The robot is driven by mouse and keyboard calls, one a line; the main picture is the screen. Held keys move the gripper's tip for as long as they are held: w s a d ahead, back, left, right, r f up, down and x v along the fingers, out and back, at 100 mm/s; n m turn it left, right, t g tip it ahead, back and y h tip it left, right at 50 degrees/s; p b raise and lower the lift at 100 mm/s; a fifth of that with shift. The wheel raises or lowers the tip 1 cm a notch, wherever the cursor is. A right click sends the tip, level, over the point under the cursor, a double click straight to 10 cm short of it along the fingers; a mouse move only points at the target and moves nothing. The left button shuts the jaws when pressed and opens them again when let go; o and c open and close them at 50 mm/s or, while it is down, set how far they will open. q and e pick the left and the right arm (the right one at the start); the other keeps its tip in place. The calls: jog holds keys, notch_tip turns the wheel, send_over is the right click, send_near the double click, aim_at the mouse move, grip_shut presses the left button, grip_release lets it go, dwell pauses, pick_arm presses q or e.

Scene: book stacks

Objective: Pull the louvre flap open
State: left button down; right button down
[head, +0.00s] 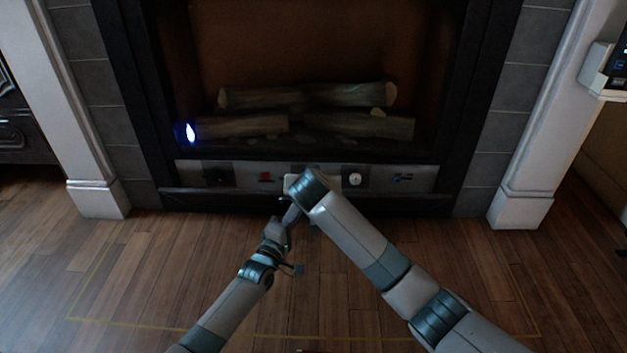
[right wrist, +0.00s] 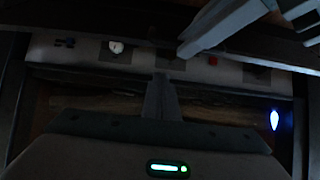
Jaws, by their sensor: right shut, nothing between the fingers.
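A dark horizontal strip (head: 400,203), which looks like the louvre flap, runs along the fireplace's foot below a grey control panel (head: 425,178). Whether it is hinged open or upright is hard to tell. In the right wrist view the panel (right wrist: 235,72) appears upside down. My right gripper (right wrist: 160,80) is shut and empty, its fingers in front of the panel; in the head view my right wrist hides it. My left gripper (head: 277,225) is low in front of the strip, left of my right wrist; its jaw opening is unclear.
The panel carries a red switch (head: 266,178), a white dial (head: 354,180) and a blue part (head: 403,177). Logs (head: 310,95) and a small blue flame (head: 190,132) are above. White pillars (head: 95,198) flank the fireplace. The wooden floor (head: 140,265) in front is clear.

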pick_arm(q)
jog(key=shift+f, duration=0.5)
pick_arm(e)
jog(key=shift+s+f, duration=0.4)
jog(key=shift+f, duration=0.45)
jog(key=shift+s+f, duration=0.35)
jog(key=shift+f, duration=0.5)
jog(key=shift+s+f, duration=0.5)
jog(key=shift+s, duration=0.1)
pick_arm(q)
jog(key=c, duration=1.8)
grip_release()
jog(key=shift+d, duration=0.1)
jog(key=shift+c, duration=0.2)
jog(key=shift+r, duration=0.2)
pick_arm(e)
jog(key=shift+d+f, duration=0.1)
jog(key=shift+f, duration=0.05)
